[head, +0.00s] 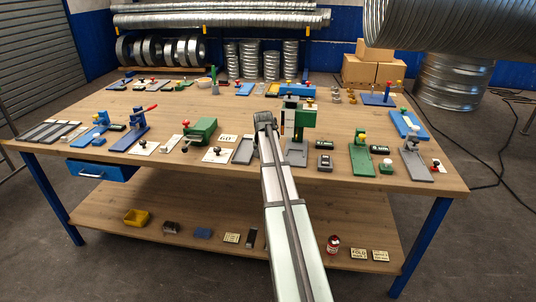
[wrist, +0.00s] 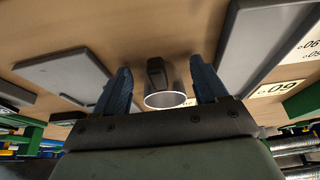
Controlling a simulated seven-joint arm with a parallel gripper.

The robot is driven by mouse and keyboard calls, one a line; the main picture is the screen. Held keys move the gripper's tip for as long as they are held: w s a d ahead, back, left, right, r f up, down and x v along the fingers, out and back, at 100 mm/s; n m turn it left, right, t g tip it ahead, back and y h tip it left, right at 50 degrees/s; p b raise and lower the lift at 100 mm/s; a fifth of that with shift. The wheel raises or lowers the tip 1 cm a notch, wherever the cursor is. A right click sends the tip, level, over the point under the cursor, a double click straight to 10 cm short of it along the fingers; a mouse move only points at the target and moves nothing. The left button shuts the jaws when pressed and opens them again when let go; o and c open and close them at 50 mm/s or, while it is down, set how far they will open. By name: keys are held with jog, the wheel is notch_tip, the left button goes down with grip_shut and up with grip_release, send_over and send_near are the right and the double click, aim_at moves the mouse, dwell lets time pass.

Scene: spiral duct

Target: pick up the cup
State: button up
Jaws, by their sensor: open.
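The cup (wrist: 176,98), a grey cylinder with a pale round rim and a dark handle, is in the middle of the wrist view. My gripper (wrist: 160,66) is open, with one blue finger on each side of the cup. A gap shows between the cup and each finger, so I see no contact. In the head view my gripper (head: 265,118) is at the end of my arm, over the middle of the workbench. I cannot make out the cup in the head view; my arm may hide it.
The wooden workbench (head: 90,112) is crowded. A green press (head: 304,122) stands just right of my gripper and a green block tool (head: 201,129) is to the left. In the wrist view, grey plates (wrist: 65,80) lie either side of the cup, with a "09" card (wrist: 272,90) at right.

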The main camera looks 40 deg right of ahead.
jog(key=shift+c, duration=0.5)
jog(key=c, duration=1)
jog(key=shift+c, duration=0.2)
notch_tip(320, 180, up, 17)
dwell(0.6)
